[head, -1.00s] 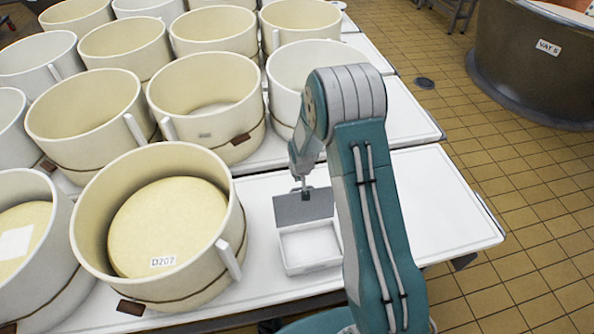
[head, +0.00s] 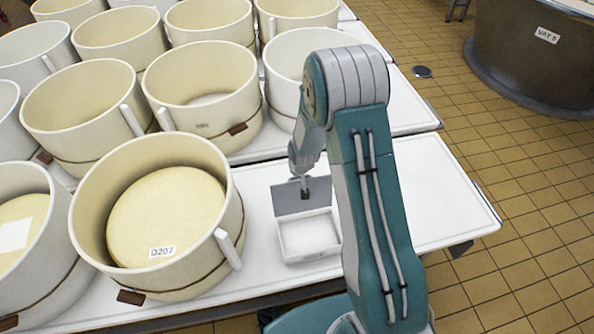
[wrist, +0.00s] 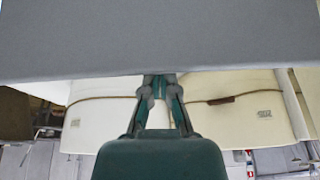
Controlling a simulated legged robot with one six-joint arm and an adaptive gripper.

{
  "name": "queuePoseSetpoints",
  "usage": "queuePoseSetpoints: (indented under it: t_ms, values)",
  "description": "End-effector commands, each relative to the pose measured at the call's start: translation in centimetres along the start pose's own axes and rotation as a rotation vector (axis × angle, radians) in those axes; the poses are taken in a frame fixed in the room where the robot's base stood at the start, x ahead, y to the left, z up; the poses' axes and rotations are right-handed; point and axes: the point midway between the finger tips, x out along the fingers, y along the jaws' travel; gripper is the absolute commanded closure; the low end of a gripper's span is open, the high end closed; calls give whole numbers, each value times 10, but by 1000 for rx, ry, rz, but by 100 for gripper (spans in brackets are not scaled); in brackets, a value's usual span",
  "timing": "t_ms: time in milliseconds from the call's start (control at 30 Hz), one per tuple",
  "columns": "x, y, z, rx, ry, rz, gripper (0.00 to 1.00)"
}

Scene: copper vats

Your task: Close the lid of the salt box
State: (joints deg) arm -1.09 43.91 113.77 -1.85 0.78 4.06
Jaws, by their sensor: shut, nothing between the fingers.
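The salt box (head: 283,240) is a small white-rimmed box with white contents, on the white table beside the large tub. Its grey lid (head: 286,203) stands open, raised along the far side of the box. My gripper (head: 305,194) points down at the lid's upper edge, its dark tip overlapping the lid in the head view. In the wrist view, the grey lid (wrist: 160,38) fills the top, and my gripper (wrist: 158,80) has its fingers together at the lid's edge. I cannot tell whether they touch the lid.
A cream tub (head: 95,240) holding a cheese labelled D207 stands close left of the box. More tubs crowd behind and to the left. The white table (head: 440,200) is bare to the right of my arm. A large vat (head: 530,60) stands on the tiled floor beyond.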

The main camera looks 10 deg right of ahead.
Motion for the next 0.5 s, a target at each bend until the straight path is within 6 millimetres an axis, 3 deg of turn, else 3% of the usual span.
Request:
queuePoseSetpoints:
  t_ms: [500]
  values:
    - [-6,0,5,0,91,-2,100]
